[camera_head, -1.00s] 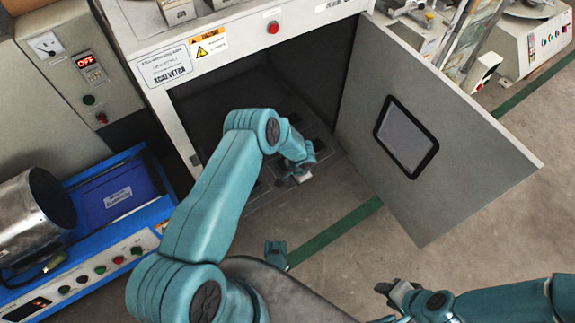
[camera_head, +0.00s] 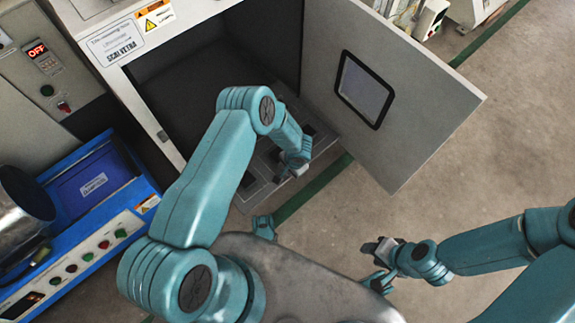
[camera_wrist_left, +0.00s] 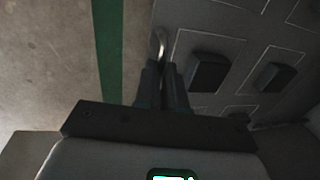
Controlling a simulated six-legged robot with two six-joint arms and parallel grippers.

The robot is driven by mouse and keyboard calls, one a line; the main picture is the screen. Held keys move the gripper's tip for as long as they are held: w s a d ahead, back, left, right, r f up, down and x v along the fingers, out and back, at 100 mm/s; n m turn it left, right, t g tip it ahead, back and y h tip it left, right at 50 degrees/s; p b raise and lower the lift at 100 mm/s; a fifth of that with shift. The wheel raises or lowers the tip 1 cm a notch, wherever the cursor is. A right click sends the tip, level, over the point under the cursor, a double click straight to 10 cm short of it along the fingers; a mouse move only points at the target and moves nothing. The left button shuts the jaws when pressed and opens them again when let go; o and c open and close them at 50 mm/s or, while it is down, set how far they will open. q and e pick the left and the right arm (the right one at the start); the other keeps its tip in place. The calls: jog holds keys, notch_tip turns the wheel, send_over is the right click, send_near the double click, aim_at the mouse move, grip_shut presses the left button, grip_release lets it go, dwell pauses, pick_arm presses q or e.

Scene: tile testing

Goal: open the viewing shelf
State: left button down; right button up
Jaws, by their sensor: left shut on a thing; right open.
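The grey viewing shelf (camera_head: 250,193) sticks out of the bottom of the open cabinet (camera_head: 165,95). Its top has outlined cells with dark blocks, which also show in the left wrist view (camera_wrist_left: 236,52). My left gripper (camera_wrist_left: 163,75) is shut on the shiny metal handle (camera_wrist_left: 158,42) at the shelf's front edge. In the head view my left arm hides part of the shelf, and the handle is hard to make out there. My right gripper (camera_head: 374,264) is open and empty above the floor, apart from the shelf.
The cabinet door (camera_head: 400,100) with its dark window stands swung open to the right. A blue machine (camera_head: 95,205) with buttons and a metal drum stands at left. The floor (camera_head: 450,190) at right is clear, with a green stripe (camera_head: 310,190).

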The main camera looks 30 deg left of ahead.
pick_arm(q)
jog(key=shift+w+r, duration=0.1)
jog(key=shift+w, duration=0.05)
jog(key=c, duration=1.3)
grip_release()
jog(key=shift+c, duration=0.2)
jog(key=shift+o, duration=0.6)
notch_tip(320, 180, up, 16)
jog(key=s+d+p, duration=0.1)
jog(key=d+p, duration=0.1)
jog(key=p, duration=0.3)
jog(key=shift+s+d+p, duration=0.2)
jog(key=shift+d+p, duration=0.2)
